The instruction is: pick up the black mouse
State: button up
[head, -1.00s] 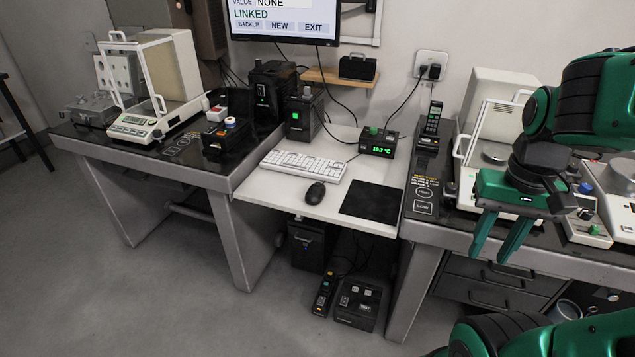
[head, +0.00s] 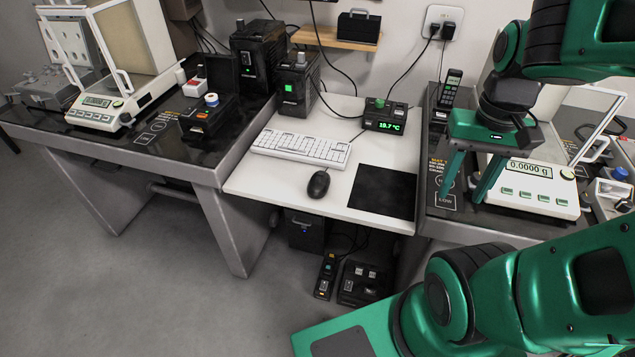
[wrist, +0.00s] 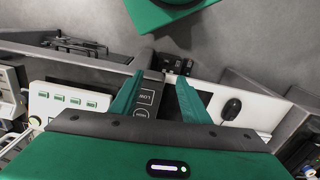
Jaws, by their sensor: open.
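The black mouse (head: 318,184) lies on the white middle shelf (head: 262,184), in front of the white keyboard and left of the black mat. It also shows in the wrist view (wrist: 231,108), to the right of my fingers. My gripper (head: 463,190) is open and empty, fingers pointing down, above the left part of the right-hand table. It is to the right of the mouse and apart from it. In the wrist view the two green fingers (wrist: 158,100) stand apart with nothing between them.
The white keyboard (head: 300,147), black mat (head: 383,190) and a display box reading 18.7 °C (head: 384,126) share the shelf. Balances stand on the left table (head: 94,112) and right table (head: 538,190). A handset (head: 451,88) stands upright at the right table's left edge.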

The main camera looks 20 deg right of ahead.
jog(key=o, duration=0.5)
jog(key=shift+s+r, duration=0.2)
jog(key=shift+s, duration=0.1)
jog(key=o, duration=0.8)
jog(key=w+n, duration=0.1)
jog(key=w, duration=0.1)
jog(key=w+a+f+n, duration=0.1)
jog(key=w+n, duration=0.1)
jog(key=w, duration=0.1)
jog(key=w+n, duration=0.1)
jog(key=w, duration=0.1)
jog(key=shift+w+a+f+n+t, duration=0.2)
jog(key=shift+w+f+n+t, duration=0.1)
jog(key=shift+t, duration=0.1)
jog(key=n+t+y, duration=0.2)
jog(key=n+y, duration=0.2)
jog(key=n, duration=0.8)
send_near(319, 179)
jog(key=f, duration=0.1)
jog(key=a+f, duration=0.1)
jog(key=w+f, duration=0.1)
jog(key=shift+a+n, duration=0.3)
jog(key=shift+x, duration=3.2)
